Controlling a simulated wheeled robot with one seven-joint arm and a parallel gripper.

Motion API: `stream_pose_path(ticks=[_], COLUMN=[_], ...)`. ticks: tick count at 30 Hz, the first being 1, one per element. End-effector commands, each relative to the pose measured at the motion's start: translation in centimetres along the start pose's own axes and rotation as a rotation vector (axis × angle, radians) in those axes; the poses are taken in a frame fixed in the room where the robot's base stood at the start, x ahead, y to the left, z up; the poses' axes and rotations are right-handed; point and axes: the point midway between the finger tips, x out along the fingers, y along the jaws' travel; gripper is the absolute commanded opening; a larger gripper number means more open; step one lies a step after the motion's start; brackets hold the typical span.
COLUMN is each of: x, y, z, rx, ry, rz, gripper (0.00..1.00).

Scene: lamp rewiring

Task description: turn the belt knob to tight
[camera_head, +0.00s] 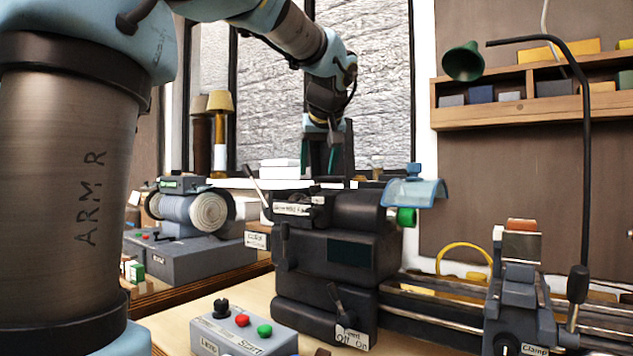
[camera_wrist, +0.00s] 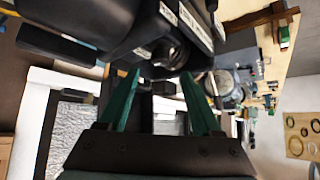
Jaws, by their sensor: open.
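My gripper (camera_head: 322,158) hangs, pointing down, behind the top of the black lathe headstock (camera_head: 335,250). In the wrist view my gripper (camera_wrist: 160,75) is open, with two green fingers apart and nothing held between them. A dark round part with a greyish rim (camera_wrist: 170,55) shows just beyond the fingertips, against the headstock. It may be the belt knob, but its marking cannot be read from here. White labels (camera_wrist: 168,14) sit on the dark housing near it. In the head view the headstock hides this part, and I cannot tell whether the fingers touch it.
A control box (camera_head: 238,338) with a black knob, red button and green button stands in front. A grey machine with a pale roll (camera_head: 205,212) is at left. A blue shield (camera_head: 415,192) and lathe bed extend right. A curved lamp arm (camera_head: 587,150) rises at right.

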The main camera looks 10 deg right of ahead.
Motion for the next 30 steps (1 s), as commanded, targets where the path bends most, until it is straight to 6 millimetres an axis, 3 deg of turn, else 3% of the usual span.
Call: stream_pose_path(ticks=[6,10,30], x=[-3.9,-5.1,-5.6], y=[0.1,0.0,0.0], z=[0.1,0.0,0.0], rx=[0.000,0.000,0.000], ry=[0.001,0.000,-0.001], rz=[0.002,0.001,0.000], gripper=[0.66,0.66,0.66])
